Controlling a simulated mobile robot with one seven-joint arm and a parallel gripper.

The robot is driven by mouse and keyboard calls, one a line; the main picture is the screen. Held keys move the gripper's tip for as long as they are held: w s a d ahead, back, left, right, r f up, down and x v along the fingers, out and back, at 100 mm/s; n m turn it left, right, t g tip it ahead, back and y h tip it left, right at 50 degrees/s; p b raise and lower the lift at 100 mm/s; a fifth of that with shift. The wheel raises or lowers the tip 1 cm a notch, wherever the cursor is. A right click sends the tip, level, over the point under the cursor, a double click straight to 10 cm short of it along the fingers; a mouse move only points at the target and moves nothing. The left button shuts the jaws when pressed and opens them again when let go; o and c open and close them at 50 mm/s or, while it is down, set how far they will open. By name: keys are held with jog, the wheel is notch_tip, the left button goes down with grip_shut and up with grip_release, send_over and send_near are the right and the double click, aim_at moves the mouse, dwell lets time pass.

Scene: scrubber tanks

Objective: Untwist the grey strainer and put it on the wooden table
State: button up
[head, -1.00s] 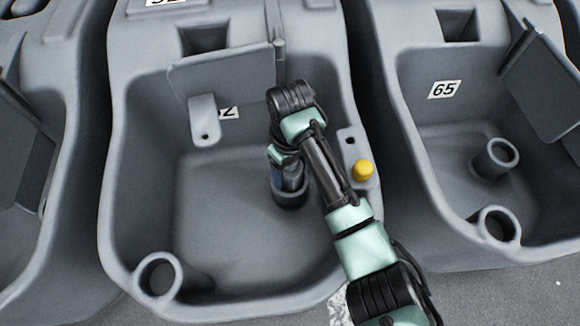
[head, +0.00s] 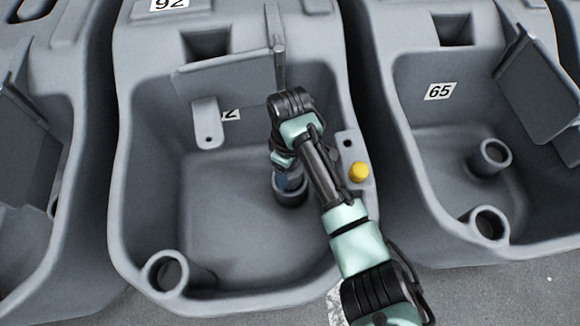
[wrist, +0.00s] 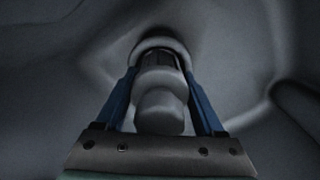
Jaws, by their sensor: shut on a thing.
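The grey strainer (wrist: 160,100) stands between the two blue fingers of my gripper (wrist: 160,85) in the wrist view. The fingers are shut on its sides. Its far end sits at a round grey collar (wrist: 163,45) in the tank. In the head view my gripper (head: 288,180) points down into the middle tank (head: 230,240), at the short dark tube (head: 290,195) on its floor. My arm and gripper hide most of the strainer there. No wooden table shows in any view.
The middle tank's walls surround my gripper. A raised flap (head: 228,72) stands at the back, and a yellow knob (head: 359,172) sits on the right rim. An open pipe (head: 166,272) is at the front left. The tank marked 65 (head: 440,91) stands to the right.

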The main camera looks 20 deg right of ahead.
jog(key=shift+n+p, duration=0.55)
jog(key=shift+n, duration=0.45)
jog(key=shift+r, duration=0.1)
jog(key=shift+n+p, duration=0.65)
jog(key=shift+n, duration=0.05)
jog(key=shift+n+p, duration=0.35)
jog(key=shift+n, duration=0.45)
jog(key=shift+n, duration=0.5)
jog(key=o, duration=1.5)
jog(key=shift+o, duration=0.2)
jog(key=shift+d, duration=0.1)
jog(key=shift+p, duration=0.35)
